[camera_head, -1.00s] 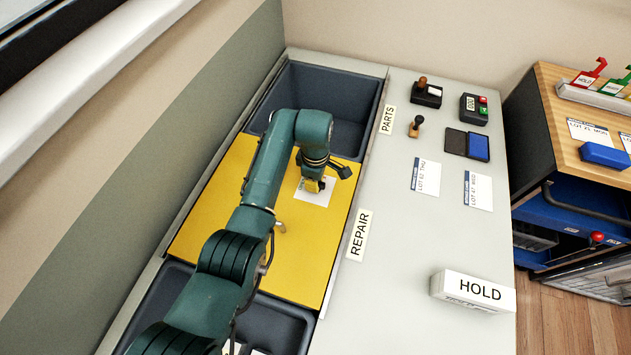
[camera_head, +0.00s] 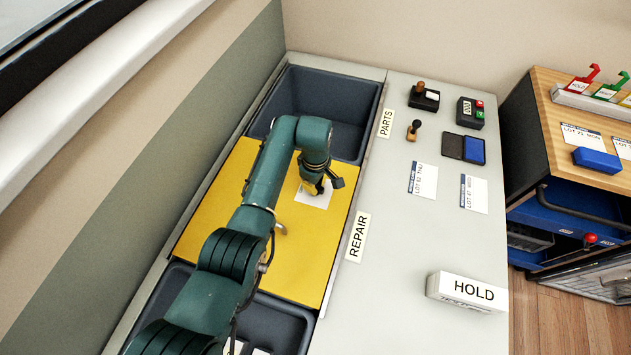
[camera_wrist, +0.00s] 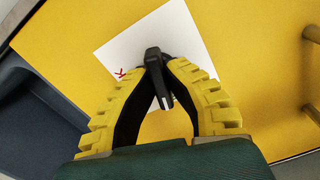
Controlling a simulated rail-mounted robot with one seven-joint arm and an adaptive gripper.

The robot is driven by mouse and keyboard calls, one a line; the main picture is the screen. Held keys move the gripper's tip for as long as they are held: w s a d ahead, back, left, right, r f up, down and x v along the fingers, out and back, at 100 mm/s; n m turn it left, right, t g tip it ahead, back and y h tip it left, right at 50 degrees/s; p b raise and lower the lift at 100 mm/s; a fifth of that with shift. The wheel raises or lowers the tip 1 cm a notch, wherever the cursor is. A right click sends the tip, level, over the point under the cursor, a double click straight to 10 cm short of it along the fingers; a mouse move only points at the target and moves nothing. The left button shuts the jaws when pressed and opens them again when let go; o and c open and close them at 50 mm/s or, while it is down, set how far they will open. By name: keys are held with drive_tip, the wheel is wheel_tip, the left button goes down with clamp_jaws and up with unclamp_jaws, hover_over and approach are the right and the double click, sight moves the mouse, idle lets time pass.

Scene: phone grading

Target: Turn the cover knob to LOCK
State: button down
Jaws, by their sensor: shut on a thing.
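The yellow cover (camera_head: 228,207) lies flat over the middle bin, with a white label (camera_head: 318,200) near its far right part. In the wrist view a black knob (camera_wrist: 154,58) with a white mark stands on the white label (camera_wrist: 125,50). My gripper (camera_wrist: 155,66) is shut on the knob, with its yellow-and-black fingers on either side of it. In the head view my gripper (camera_head: 314,188) points down at the label, and the knob is hidden there.
A cover handle (camera_head: 281,228) stands left of the label, near my arm. An open dark bin marked PARTS (camera_head: 340,95) lies beyond the cover. Stamps, an ink pad (camera_head: 474,148), lot cards and a HOLD block (camera_head: 466,291) sit on the counter to the right.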

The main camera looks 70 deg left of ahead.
drive_tip(key=m+p, duration=0.1)
drive_tip(key=m, duration=0.2)
drive_tip(key=shift+s+d+m+p, duration=0.1)
drive_tip(key=shift+m+p, duration=0.2)
drive_tip(key=shift+m, duration=0.1)
drive_tip(key=m+p, duration=0.1)
drive_tip(key=m, duration=0.2)
drive_tip(key=shift+f+m, duration=0.1)
drive_tip(key=shift+m, duration=0.2)
drive_tip(key=m, duration=0.3)
drive_tip(key=shift+m, duration=0.3)
drive_tip(key=shift+f+m+p, duration=0.1)
drive_tip(key=shift+m+p, duration=0.25)
drive_tip(key=shift+m, duration=1.55)
drive_tip(key=c, duration=1.1)
unclamp_jaws()
